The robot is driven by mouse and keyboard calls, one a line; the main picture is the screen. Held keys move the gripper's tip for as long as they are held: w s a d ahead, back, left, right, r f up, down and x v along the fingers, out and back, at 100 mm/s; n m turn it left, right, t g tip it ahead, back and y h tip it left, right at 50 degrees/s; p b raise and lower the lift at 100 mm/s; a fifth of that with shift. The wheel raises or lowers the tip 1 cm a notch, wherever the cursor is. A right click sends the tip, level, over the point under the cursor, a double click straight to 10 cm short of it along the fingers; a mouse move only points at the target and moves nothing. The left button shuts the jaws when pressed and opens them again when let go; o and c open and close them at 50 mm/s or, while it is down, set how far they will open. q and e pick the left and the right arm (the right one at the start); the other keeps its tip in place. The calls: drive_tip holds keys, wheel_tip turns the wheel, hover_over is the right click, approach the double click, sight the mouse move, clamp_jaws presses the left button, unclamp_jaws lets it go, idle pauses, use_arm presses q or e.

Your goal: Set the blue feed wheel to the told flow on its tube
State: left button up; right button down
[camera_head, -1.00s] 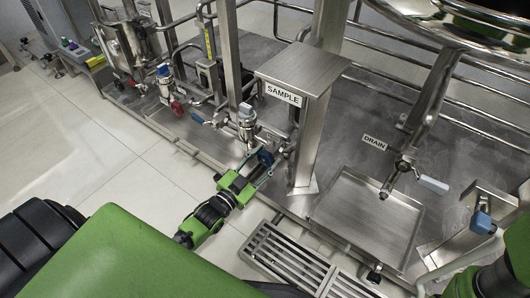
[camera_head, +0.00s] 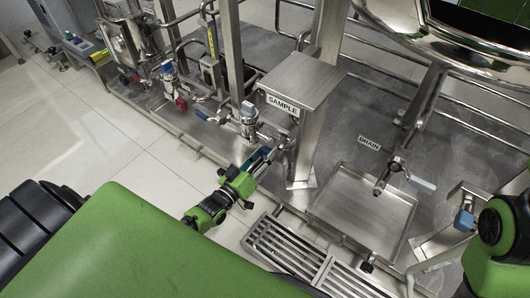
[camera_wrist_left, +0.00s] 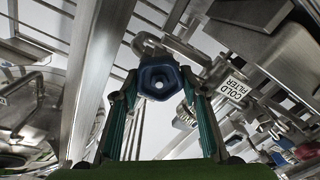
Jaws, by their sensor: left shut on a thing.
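The blue feed wheel (camera_wrist_left: 160,84) is a faceted dark-blue knob with a round hole in its middle. In the left wrist view it sits between the two teal fingertips of my left gripper (camera_wrist_left: 158,98), which is shut on it. In the head view my left gripper (camera_head: 261,159) reaches in low beside the SAMPLE post; its fingers largely hide the wheel. I cannot make out the wheel's tube or a flow reading. My right arm (camera_head: 500,228) shows at the right edge, but its gripper is out of view.
The SAMPLE post (camera_head: 303,78) stands just right of my left gripper. A steel valve with a white top (camera_head: 249,116) stands behind it. A drain tray (camera_head: 362,212) lies to the right, and a floor grate (camera_head: 285,250) in front.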

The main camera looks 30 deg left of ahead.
use_arm(q)
drive_tip(key=shift+n, duration=0.7)
drive_tip(key=o, duration=1.1)
drive_tip(key=s+a, duration=0.1)
drive_tip(key=s, duration=1.1)
drive_tip(key=shift+a, duration=0.35)
drive_tip(key=shift+w, duration=0.1)
